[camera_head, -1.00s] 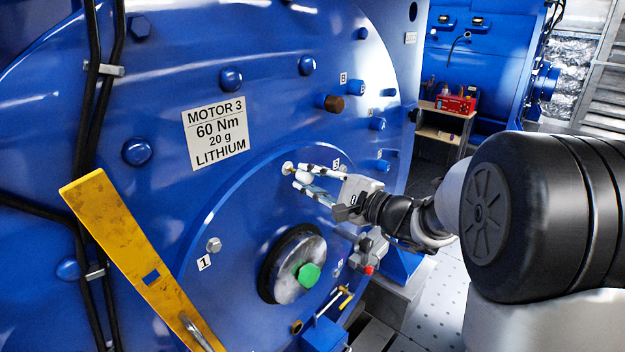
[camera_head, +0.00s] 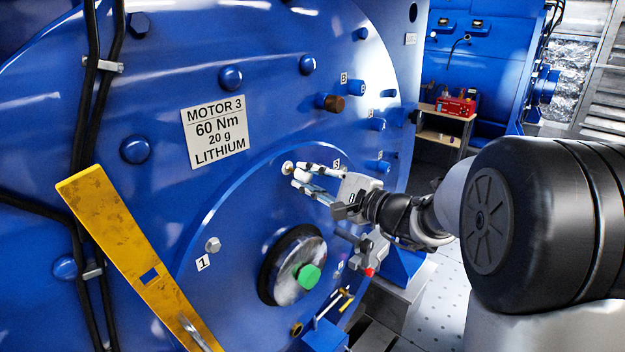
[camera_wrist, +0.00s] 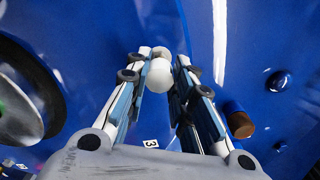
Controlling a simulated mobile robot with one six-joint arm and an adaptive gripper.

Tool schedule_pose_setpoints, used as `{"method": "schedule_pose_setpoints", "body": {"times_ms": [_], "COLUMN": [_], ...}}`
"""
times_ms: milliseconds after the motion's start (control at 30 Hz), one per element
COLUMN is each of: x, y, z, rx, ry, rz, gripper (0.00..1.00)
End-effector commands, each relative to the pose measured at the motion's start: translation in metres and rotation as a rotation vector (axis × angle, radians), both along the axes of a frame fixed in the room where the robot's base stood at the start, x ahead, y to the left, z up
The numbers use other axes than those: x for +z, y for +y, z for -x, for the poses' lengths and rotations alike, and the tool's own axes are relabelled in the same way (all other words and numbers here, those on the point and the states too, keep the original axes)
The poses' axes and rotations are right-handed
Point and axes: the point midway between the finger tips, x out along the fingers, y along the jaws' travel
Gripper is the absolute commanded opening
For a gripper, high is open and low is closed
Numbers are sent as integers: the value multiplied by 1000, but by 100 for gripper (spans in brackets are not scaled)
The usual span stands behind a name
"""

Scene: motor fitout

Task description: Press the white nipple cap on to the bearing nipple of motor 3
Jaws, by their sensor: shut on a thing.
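The motor 3 face is blue, with its label plate (camera_head: 214,133) at upper left. A small pale round fitting (camera_head: 288,168), which I take for the bearing nipple, stands on the round end cover just left of my fingertips. My gripper (camera_head: 301,174) is shut on the white nipple cap, a rounded white piece (camera_wrist: 160,76) between the fingertips in the wrist view. A second pale round shape (camera_wrist: 160,53) shows just beyond the cap, close to it or touching. I cannot tell whether the cap is seated on the nipple; the fingers hide part of both.
A shaft end with a green centre (camera_head: 308,277) is below my gripper. A brown-tipped plug (camera_head: 333,103) and blue bolts are above and right. A yellow bar (camera_head: 130,245) stands at left. A shelf with a red box (camera_head: 455,105) is behind.

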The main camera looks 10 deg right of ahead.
Motion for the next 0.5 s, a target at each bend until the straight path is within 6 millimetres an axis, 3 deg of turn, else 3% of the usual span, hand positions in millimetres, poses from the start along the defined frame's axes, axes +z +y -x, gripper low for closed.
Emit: {"method": "schedule_pose_setpoints", "body": {"times_ms": [500], "x": [-1], "y": [8], "z": [-11], "rx": [1], "ry": [0], "rz": [1], "gripper": [13]}}
